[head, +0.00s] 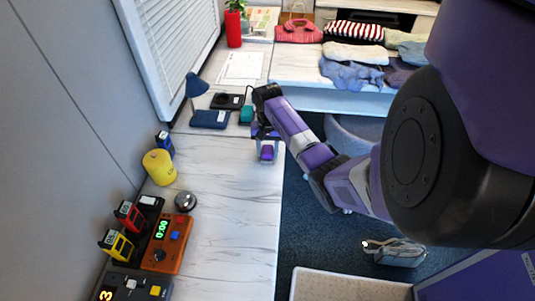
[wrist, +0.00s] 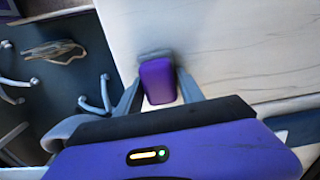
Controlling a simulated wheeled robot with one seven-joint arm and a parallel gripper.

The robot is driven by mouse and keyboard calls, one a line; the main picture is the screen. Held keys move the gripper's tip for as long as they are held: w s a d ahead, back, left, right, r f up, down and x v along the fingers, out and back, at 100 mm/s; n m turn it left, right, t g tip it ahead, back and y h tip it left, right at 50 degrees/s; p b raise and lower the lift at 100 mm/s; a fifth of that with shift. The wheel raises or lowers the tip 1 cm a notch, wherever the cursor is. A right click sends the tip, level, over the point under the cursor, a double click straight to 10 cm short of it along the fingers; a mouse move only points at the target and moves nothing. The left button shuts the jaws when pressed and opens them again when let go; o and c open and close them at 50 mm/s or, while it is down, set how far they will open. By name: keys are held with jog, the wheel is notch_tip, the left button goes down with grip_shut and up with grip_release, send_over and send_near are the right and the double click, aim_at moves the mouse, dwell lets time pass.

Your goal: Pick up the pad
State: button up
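A small purple block (wrist: 158,80), which looks like the pad, lies between the two grey fingers of my gripper (wrist: 157,85) in the wrist view. A finger runs close along each side of it, and I cannot tell whether they press on it. A grey band shows at its far end. In the head view my gripper (head: 266,143) points down at the right edge of the white marbled counter (head: 235,200), and the purple block (head: 266,153) shows at its tip. I cannot tell whether the block rests on the counter.
A blue lamp (head: 197,86), a black flat device (head: 226,101) and a teal block (head: 246,115) stand behind my gripper. A yellow cylinder (head: 159,167) and an orange timer box (head: 167,243) stand along the left wall. The counter's middle is clear. Folded clothes (head: 355,53) lie at the back.

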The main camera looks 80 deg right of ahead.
jog(key=c, duration=0.6)
notch_tip(320, 180, up, 12)
notch_tip(320, 180, up, 8)
jog(key=p, duration=0.8)
send_over(267, 148)
jog(key=shift+s, duration=0.1)
